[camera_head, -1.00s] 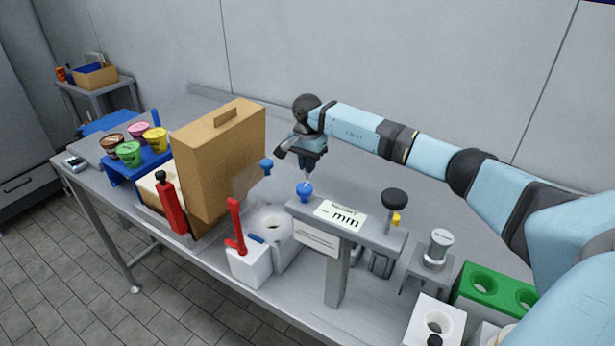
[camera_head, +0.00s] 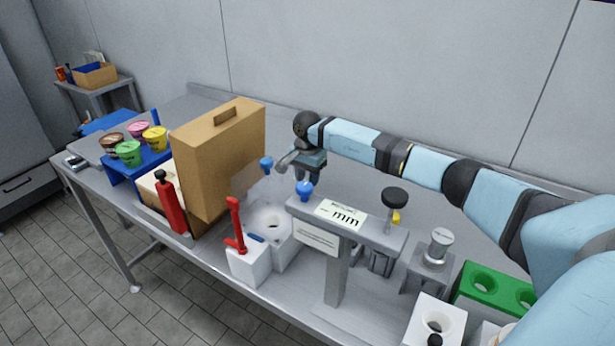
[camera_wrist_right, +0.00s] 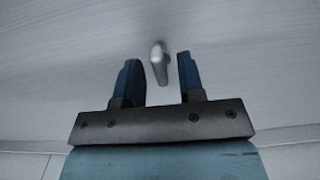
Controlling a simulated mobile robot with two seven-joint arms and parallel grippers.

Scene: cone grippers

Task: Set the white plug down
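The white plug (camera_wrist_right: 158,63) shows in the right wrist view as a small, light, rounded peg against the grey tabletop. It appears in the gap between the two dark blue fingers of my right gripper (camera_wrist_right: 160,78), with clear space on both sides. The fingers are open and do not touch it. I cannot tell how far it is beyond the fingertips. In the head view my right gripper (camera_head: 310,172) is over the table behind the sign stand, its fingertips partly hidden by a blue knob. I cannot make out the plug there. My left gripper is not in view.
The sign stand (camera_head: 380,232) with the blue knob (camera_head: 304,188) stands in front of my right gripper. The tabletop behind and right of the gripper is clear.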

